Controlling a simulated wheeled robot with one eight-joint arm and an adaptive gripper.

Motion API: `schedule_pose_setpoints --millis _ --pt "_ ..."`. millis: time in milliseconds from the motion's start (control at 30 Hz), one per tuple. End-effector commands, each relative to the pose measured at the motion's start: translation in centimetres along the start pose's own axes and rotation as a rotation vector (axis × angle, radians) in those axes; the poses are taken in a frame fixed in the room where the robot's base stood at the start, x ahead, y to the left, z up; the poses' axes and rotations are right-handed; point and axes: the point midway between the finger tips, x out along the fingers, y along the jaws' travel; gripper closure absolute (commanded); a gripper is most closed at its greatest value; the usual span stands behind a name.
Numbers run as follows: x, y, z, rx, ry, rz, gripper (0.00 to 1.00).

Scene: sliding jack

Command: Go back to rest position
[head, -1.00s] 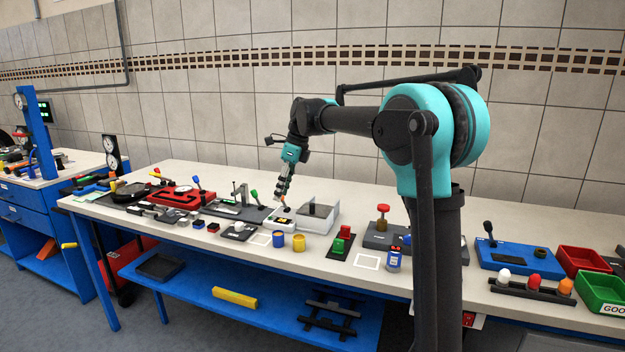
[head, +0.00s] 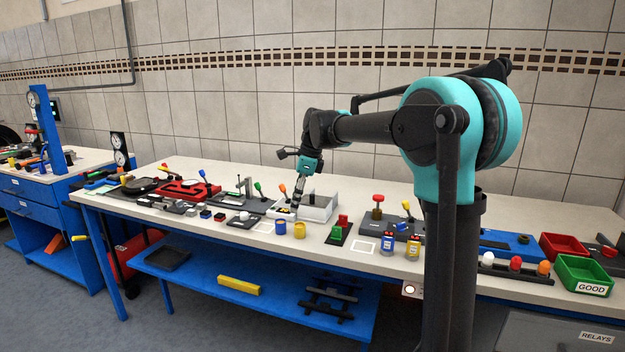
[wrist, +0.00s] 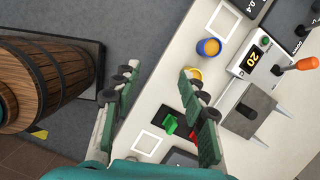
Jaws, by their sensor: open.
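My gripper (wrist: 158,74) is open and empty in the wrist view, its two green-padded fingers spread wide above the front edge of the workbench. In the head view my gripper (head: 295,205) is small, low over the middle of the bench, and its fingers are hard to make out. A white unit with a "20" display (wrist: 254,58) and an orange-knobbed lever (wrist: 297,66) lies to the right of the fingers, apart from them. Beside it is a grey plate with a rod (wrist: 246,110). A white-sided box (head: 318,207) stands by my gripper in the head view.
The bench (head: 560,291) carries many fixtures. Blue and yellow cups (head: 299,230), a green-and-red switch block (head: 338,232) and small cans (head: 388,244) stand near its front edge. A wooden barrel (wrist: 45,75) stands left in the wrist view. The tiled wall is behind.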

Motion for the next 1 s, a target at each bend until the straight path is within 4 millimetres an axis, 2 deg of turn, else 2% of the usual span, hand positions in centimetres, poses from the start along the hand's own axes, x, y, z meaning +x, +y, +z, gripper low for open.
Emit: schedule_pose_setpoints --millis 267,367,567,700,800,900,1000 --pt "1.9 3.3 -6.4 -0.275 0.045 -0.065 0.57" --pt "3.2 5.6 -9.9 -0.435 0.08 -0.093 0.57" --pt "6.8 12.4 -18.1 -0.839 0.198 -0.133 0.57" --pt "9.6 18.1 -23.2 -1.122 0.298 -0.129 0.57" --pt "11.5 21.9 -26.1 -1.304 0.367 -0.109 0.57" --pt "13.1 25.0 -28.2 -1.449 0.423 -0.082 0.57" --pt "14.1 27.1 -29.5 -1.547 0.459 -0.059 0.57"
